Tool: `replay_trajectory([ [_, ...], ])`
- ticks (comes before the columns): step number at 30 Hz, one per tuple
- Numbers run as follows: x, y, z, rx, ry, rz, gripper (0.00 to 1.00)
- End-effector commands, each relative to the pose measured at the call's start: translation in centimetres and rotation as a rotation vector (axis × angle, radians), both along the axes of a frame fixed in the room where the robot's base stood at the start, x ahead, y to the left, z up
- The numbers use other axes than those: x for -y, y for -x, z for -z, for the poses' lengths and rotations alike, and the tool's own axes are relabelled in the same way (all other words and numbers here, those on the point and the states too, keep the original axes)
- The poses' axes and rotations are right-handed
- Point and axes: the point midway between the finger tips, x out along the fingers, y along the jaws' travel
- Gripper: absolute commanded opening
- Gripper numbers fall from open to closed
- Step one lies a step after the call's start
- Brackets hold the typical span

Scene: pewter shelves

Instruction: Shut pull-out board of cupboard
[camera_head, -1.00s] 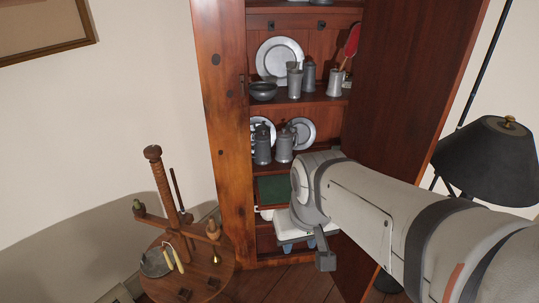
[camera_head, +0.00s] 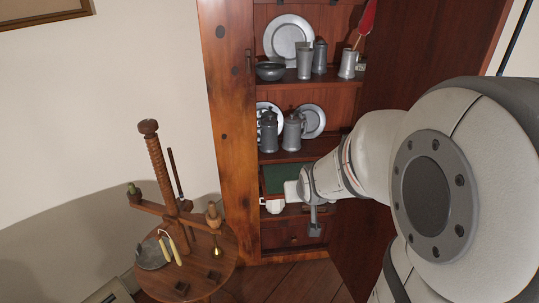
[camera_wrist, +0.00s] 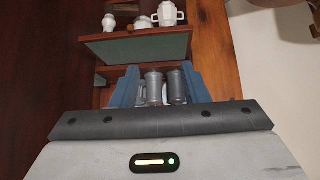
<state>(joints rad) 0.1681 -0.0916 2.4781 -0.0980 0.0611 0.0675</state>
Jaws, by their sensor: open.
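The cupboard (camera_head: 231,130) stands open. Its pull-out board (camera_head: 272,179) has a green top and a brown edge, and sits below the shelf with the pewter tankards. My gripper (camera_head: 292,191) is at the right side of the board in the head view; its fingers are hidden there. In the wrist view, which seems upside down, the board (camera_wrist: 140,48) shows its green face beyond my gripper (camera_wrist: 160,73). The blue fingers are apart with nothing held between them. I cannot tell whether they touch the board.
Pewter tankards (camera_head: 268,132) stand on the shelf above the board, and a white cup (camera_head: 274,206) stands below it. The open cupboard door (camera_head: 408,65) is on the right. A round wooden stand (camera_head: 205,262) with tools is at the front left.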

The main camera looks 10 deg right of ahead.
Motion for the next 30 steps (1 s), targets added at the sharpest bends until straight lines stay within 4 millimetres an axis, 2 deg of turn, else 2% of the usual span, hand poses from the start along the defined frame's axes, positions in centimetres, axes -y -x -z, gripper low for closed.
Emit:
replay_trajectory([
  [1, 1.2, -1.6, 3.9, 0.051, 0.002, 0.018, 0.41],
  [3, 2.5, -3.9, 6.6, 0.147, -0.005, 0.027, 0.41],
  [9, 6.2, -8.4, 13.9, 0.425, -0.032, 0.052, 0.41],
  [15, 9.0, -9.8, 19.9, 0.682, -0.089, 0.066, 0.41],
  [18, 9.8, -9.7, 21.7, 0.781, -0.115, 0.072, 0.41],
  [21, 10.4, -9.4, 22.6, 0.849, -0.135, 0.075, 0.41],
  [26, 10.8, -9.6, 22.9, 0.900, -0.148, 0.077, 0.41],
  [30, 10.9, -11.4, 22.7, 0.905, -0.148, 0.074, 0.41],
])
